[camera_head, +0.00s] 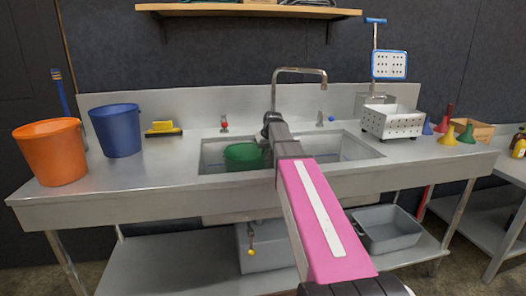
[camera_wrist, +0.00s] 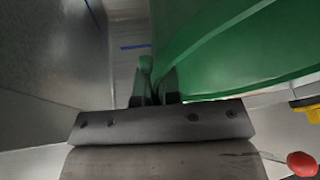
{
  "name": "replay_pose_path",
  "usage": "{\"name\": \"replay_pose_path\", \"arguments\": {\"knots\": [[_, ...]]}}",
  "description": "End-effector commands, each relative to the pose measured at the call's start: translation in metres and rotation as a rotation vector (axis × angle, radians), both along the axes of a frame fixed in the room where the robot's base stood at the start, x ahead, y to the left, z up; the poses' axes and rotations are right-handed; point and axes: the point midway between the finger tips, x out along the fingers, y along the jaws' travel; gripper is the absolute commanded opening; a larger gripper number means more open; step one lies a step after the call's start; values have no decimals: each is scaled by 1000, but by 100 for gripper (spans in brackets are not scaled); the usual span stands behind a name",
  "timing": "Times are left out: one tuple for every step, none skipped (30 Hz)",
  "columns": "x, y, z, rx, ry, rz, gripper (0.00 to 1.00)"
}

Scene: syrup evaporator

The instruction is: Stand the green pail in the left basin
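The green pail (camera_head: 242,158) is inside the left basin (camera_head: 210,166) of the sink, roughly upright, its rim near counter level. Its lower part is hidden by the basin's front edge, so I cannot tell whether it rests on the bottom. My gripper (camera_head: 266,143) is at the pail's right side, partly hidden by my arm. In the wrist view the pail (camera_wrist: 225,45) fills the upper right, and my gripper's fingers (camera_wrist: 155,88) are close together on its rim.
A faucet (camera_head: 300,71) arches behind my gripper. An orange pail (camera_head: 52,153) and a blue pail (camera_head: 117,131) stand on the left counter. A yellow brush (camera_head: 163,129) lies near them. A white perforated box (camera_head: 392,122) and several funnels (camera_head: 446,132) are on the right.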

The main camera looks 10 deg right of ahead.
Motion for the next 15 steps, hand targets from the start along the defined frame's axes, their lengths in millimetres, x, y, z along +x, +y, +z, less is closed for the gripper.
{"name": "replay_pose_path", "arguments": {"knots": [[0, 0, -1, 0, 0, 0, 8], [0, 0, -1, 0, 0, 0, 18], [0, 0, -1, 0, 0, 0, 30], [0, 0, -1, 0, 0, 0, 30], [0, 0, -1, 0, 0, 0, 30], [0, 0, -1, 0, 0, 0, 30], [0, 0, -1, 0, 0, 0, 30], [0, 0, -1, 0, 0, 0, 30], [0, 0, -1, 0, 0, 0, 30], [0, 0, -1, 0, 0, 0, 30], [0, 0, -1, 0, 0, 0, 30], [0, 0, 0, 0, 0, 0, 30], [0, 0, 1, 0, 0, 0, 30], [0, 0, 2, 0, -1, 0, 30], [-1, -1, 4, 0, -1, 0, 30]]}}
